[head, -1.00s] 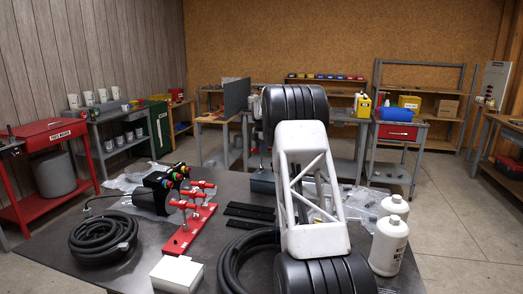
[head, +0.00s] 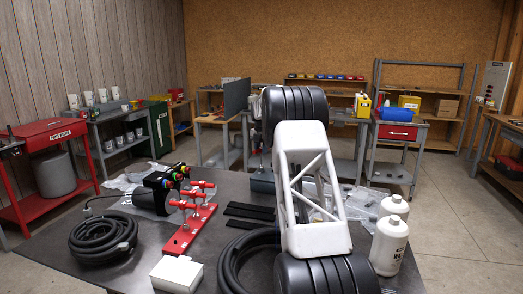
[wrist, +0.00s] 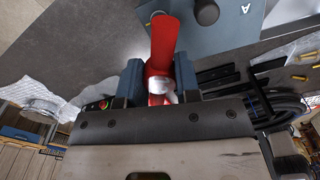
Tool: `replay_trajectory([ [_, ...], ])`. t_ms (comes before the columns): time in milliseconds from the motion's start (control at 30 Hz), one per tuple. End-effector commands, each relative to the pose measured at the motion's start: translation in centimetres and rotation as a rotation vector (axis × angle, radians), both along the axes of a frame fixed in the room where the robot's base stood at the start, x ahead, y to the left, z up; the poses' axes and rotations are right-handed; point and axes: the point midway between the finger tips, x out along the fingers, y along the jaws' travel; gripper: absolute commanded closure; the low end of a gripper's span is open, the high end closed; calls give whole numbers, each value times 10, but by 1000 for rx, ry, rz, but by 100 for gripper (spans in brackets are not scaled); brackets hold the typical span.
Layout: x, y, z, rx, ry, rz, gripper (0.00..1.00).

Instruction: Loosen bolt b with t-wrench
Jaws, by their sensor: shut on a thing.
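In the wrist view, my gripper (wrist: 158,78) is shut on the red t-wrench (wrist: 163,42), between two dark blue fingers. The wrench's red handle bar points away from the gripper, and a bit of silver metal shows between the fingers. A blue-grey plate marked "A" (wrist: 225,30) with a dark round knob (wrist: 207,12) lies just beyond, to the right. I cannot make out bolt b; the wrench may hide it. In the head view my own arm hides the gripper and the held wrench. A blue-grey box (head: 262,181) shows partly behind the arm.
On the dark table, a red rack (head: 190,232) holds several red-handled tools. A coiled black hose (head: 103,240), a white box (head: 176,274), black strips (head: 250,212) and two white bottles (head: 389,245) stand around. Clear plastic wrap lies at the back.

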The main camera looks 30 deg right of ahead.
Motion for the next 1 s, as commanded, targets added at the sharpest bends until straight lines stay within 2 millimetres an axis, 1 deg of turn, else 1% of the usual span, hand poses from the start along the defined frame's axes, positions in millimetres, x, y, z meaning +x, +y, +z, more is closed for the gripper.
replay_trajectory([
  [33,-1,0,-16,7,17,29,100],
  [133,-1,0,-17,8,18,74,100],
  [267,-1,1,-18,9,19,93,100],
  [500,-2,1,-19,10,20,90,100],
  [733,-2,1,-18,8,20,40,100],
  [1000,-2,1,-18,8,20,41,100],
])
